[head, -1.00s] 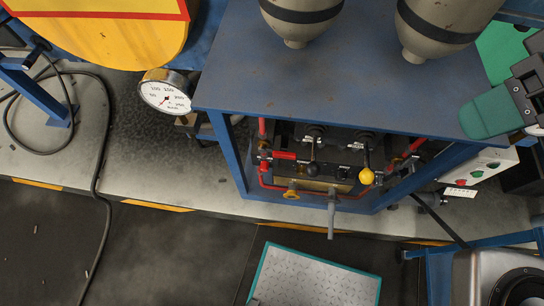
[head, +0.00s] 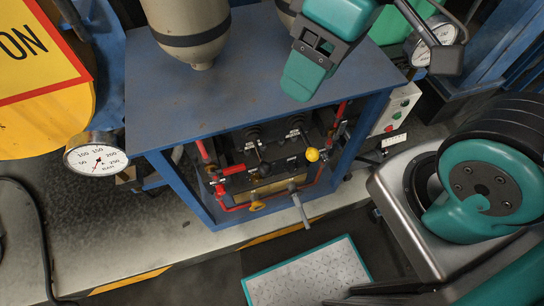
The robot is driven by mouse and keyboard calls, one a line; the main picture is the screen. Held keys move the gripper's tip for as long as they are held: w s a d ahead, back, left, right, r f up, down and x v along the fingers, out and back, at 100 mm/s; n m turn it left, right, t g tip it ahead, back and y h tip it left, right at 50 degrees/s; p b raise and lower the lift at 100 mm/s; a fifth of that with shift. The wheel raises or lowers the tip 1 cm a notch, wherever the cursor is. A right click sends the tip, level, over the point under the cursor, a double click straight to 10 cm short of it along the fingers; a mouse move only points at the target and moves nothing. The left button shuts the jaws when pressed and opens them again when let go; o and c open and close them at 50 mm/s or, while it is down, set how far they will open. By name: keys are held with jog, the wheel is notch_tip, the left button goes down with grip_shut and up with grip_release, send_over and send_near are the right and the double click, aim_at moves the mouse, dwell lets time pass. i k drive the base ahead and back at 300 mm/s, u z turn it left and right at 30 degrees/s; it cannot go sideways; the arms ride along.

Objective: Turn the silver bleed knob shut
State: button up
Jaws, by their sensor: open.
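No silver knob can be told for sure at this size. The blue cabinet (head: 220,98) holds a valve panel in its open front. On it are two black levers, one with a yellow ball (head: 312,155), a red handle (head: 233,170), a small yellow knob (head: 257,206) and a grey lever (head: 299,205) sticking out at the front. Small metal fittings sit on the red pipes, too small to tell apart. My gripper (head: 306,72), teal and dark grey, is open above the cabinet top, apart from the panel. Part of it is hidden by my arm.
Grey tanks, one of them (head: 187,28) in clear view, stand on the cabinet top. A pressure gauge (head: 96,155) is at the left. A control box (head: 396,108) with red and green buttons is at the right.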

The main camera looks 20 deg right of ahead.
aim_at(324, 158)
jog(key=z, duration=0.45)
jog(key=k, duration=0.5)
jog(key=z, duration=1.2)
